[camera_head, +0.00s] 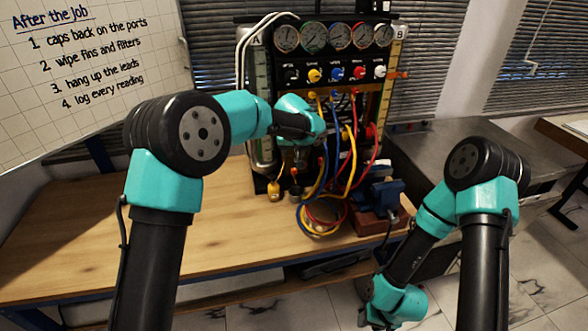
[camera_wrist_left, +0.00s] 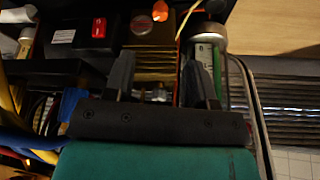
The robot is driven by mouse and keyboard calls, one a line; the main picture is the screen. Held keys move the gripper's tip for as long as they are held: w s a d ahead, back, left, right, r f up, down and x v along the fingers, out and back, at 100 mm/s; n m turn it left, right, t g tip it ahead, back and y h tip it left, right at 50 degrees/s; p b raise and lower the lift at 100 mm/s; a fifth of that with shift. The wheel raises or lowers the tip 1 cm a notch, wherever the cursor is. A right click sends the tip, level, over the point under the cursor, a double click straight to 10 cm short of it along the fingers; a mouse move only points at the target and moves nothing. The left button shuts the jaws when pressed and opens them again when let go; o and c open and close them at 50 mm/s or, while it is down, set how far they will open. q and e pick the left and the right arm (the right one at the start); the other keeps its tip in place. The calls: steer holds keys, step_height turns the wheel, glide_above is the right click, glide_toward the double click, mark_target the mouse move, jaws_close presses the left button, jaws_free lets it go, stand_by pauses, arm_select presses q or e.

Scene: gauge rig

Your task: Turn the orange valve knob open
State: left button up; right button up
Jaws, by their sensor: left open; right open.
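An orange valve knob (camera_head: 397,75) sticks out from the right side of the gauge panel (camera_head: 335,107) in the head view. My left gripper (camera_head: 292,158) hangs in front of the panel's lower left part, well to the left of and below that knob. In the left wrist view its two dark fingers (camera_wrist_left: 165,75) are apart with nothing held between them. A small orange-red round part (camera_wrist_left: 160,11) shows beyond the fingers there; I cannot tell whether it is the valve knob. My right gripper (camera_head: 375,319) is low at the bottom edge, partly cut off, away from the panel.
Several gauges (camera_head: 338,36) top the panel, above a row of coloured knobs (camera_head: 336,73). Blue, yellow and red hoses (camera_head: 350,165) loop down in front. A blue vise (camera_head: 384,192) stands at the bench's right end. The left of the wooden bench (camera_head: 80,245) is clear.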

mark_target(294, 169)
arm_select(q)
steer(key=x, duration=1.2)
steer(key=shift+c, duration=0.5)
steer(key=c, duration=0.8)
steer(key=shift+d+n, duration=0.1)
steer(key=shift+n, duration=0.3)
steer(key=shift+n+y, duration=0.5)
steer(key=shift+n, duration=0.7)
